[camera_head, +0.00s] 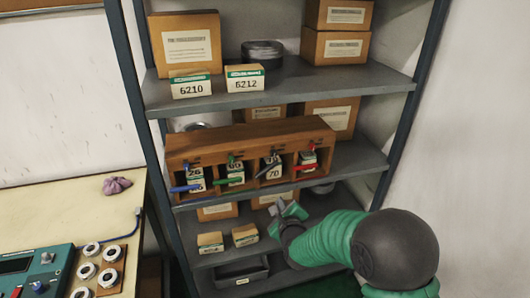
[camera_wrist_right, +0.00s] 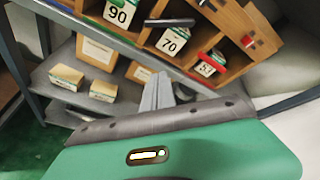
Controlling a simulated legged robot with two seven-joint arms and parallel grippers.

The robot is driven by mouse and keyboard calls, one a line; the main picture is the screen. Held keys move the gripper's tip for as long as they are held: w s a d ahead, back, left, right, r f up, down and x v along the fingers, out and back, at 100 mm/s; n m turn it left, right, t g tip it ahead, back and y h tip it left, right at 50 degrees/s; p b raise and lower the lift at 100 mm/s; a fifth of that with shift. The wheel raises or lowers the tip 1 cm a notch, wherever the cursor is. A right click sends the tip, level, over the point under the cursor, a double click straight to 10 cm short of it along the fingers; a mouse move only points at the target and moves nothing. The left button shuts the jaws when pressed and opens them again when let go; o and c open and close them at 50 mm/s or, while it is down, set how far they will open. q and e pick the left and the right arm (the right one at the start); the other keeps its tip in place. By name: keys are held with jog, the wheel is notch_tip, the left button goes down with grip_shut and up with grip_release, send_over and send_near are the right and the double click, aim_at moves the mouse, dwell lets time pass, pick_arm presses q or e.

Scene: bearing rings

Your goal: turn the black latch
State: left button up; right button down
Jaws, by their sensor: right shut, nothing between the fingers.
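The black latch (camera_head: 268,171) is a dark bar across the front of the third compartment from the left in the wooden rack (camera_head: 245,138) on the middle shelf. In the right wrist view the black latch (camera_wrist_right: 169,22) lies above the "70" label. My right gripper (camera_head: 289,209) is below the rack, in front of the lower shelf, apart from the latch. Its fingers (camera_wrist_right: 157,92) are shut and empty, and point up toward the rack in the wrist view. My left gripper is not in view.
A blue latch (camera_head: 185,188), a green latch (camera_head: 234,182) and a red latch (camera_head: 306,167) sit on the neighbouring compartments. A table with a teal device (camera_head: 38,274) stands at left.

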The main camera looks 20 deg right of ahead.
aim_at(266, 169)
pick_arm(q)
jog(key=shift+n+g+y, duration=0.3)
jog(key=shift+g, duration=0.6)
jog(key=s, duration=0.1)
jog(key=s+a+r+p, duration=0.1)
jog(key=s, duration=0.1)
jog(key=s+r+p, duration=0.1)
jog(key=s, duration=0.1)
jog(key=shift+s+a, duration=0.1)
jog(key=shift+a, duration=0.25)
pick_arm(e)
jog(key=w+d+r+m, duration=0.1)
jog(key=w+r+m, duration=0.1)
jog(key=w, duration=0.9)
jog(key=shift+d+r+m+t, duration=0.15)
jog(key=shift+m+t, duration=0.25)
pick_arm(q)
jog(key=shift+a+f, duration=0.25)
pick_arm(e)
jog(key=shift+a+r+h, duration=0.1)
jog(key=shift+a+h, duration=0.2)
pick_arm(q)
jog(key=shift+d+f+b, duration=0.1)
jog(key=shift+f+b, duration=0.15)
jog(key=shift+b, duration=0.1)
pick_arm(e)
jog(key=shift+d+r+n, duration=0.1)
jog(key=shift+r+n, duration=0.05)
jog(key=shift+n, duration=0.35)
